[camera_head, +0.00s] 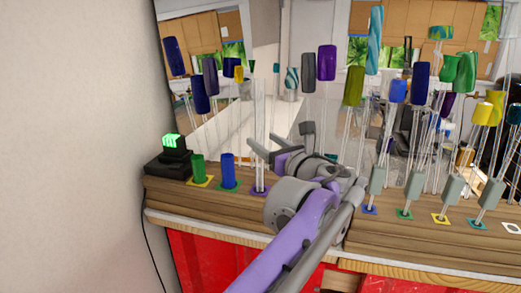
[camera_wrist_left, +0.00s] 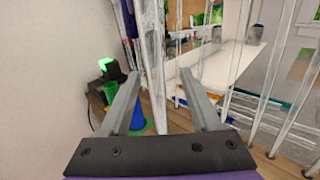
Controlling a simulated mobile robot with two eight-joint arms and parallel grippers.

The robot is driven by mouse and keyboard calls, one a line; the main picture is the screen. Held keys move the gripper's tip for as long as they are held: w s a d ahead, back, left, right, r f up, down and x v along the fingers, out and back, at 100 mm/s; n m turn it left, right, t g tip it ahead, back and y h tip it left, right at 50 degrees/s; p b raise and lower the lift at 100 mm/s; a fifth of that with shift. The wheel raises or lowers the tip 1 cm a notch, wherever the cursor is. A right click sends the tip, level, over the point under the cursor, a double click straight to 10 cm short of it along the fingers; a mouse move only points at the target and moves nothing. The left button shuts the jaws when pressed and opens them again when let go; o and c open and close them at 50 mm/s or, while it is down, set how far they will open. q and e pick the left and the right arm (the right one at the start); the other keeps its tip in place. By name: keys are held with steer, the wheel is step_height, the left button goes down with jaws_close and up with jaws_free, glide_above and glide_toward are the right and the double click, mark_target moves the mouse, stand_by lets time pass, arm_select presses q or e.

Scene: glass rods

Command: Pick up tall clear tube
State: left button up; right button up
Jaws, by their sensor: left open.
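A tall clear tube (camera_head: 260,110) stands upright on a purple square (camera_head: 260,191) on the wooden counter, right of a short blue cylinder. My left gripper (camera_head: 278,136) is open, its fingers pointing towards the tube's side at about mid-height. In the left wrist view a clear tube (camera_wrist_left: 153,50) runs upright between the two open fingertips, with space on both sides. I cannot tell how deep it sits between them. The gripper looks empty. My right gripper is in neither view.
A short green cylinder (camera_head: 198,168) and the blue cylinder (camera_head: 228,171) stand left of the tube. A black device with a green display (camera_head: 172,143) is at the counter's left end. Several thin rods with coloured tops crowd the right. A wall (camera_head: 75,120) bounds the left.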

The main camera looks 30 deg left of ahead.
arm_select(q)
steer(key=x, duration=0.5)
steer(key=shift+s+a, duration=0.15)
steer(key=shift+a, duration=0.05)
jaws_close()
